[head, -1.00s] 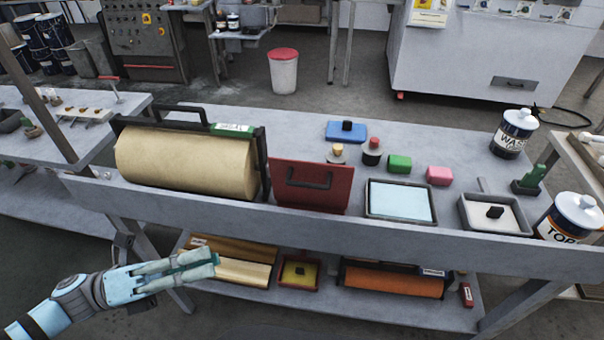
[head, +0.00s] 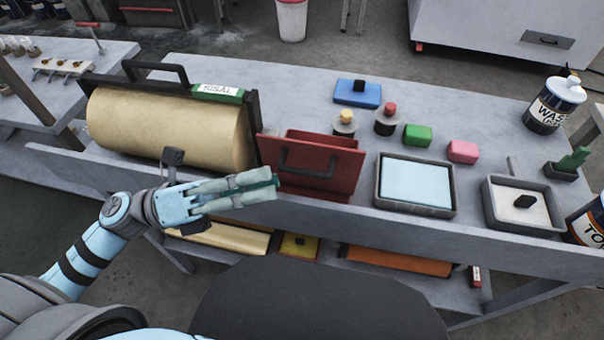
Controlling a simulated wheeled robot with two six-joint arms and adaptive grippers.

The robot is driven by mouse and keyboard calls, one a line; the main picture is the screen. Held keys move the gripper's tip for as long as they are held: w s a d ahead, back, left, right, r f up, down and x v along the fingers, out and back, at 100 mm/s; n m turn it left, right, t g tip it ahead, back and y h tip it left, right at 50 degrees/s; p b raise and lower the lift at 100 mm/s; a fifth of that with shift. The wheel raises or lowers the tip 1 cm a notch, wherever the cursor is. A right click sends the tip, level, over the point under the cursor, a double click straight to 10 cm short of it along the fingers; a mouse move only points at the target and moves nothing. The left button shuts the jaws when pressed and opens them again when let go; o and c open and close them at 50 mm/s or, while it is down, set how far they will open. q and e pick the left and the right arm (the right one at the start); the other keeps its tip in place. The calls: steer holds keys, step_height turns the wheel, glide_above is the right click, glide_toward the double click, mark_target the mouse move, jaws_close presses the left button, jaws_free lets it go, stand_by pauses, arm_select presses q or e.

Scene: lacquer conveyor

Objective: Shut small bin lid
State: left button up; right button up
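The small red bin (head: 295,136) stands on the bench, right of the big paper roll. Its red lid (head: 335,178), with a dark handle, is swung down at the front and tilted, and the bin's opening shows behind it. My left gripper (head: 275,186) has pale green fingers lying close together, with nothing visible held. In the picture its tips overlap the lower left of the lid; whether they touch it I cannot tell. My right gripper is out of view.
The paper roll (head: 170,129) in its dark frame stands left of the bin. A tray with a light blue sheet (head: 416,184) is right of it. A blue block (head: 357,93) and small stoppered pots (head: 345,122) sit behind. A raised front rail (head: 480,240) edges the bench.

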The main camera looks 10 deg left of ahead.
mark_target(302, 169)
arm_select(q)
steer(key=x, duration=0.1)
steer(key=p+x, duration=0.1)
steer(key=x, duration=0.3)
steer(key=shift+w+d+r, duration=0.1)
steer(key=shift+w+r, duration=0.15)
steer(key=shift+w, duration=0.1)
steer(key=shift+w+d+p, duration=0.1)
steer(key=shift+d+p, duration=0.25)
steer(key=shift+d, duration=0.15)
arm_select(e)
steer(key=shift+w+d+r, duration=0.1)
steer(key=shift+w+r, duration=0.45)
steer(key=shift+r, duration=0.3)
arm_select(q)
jaws_close()
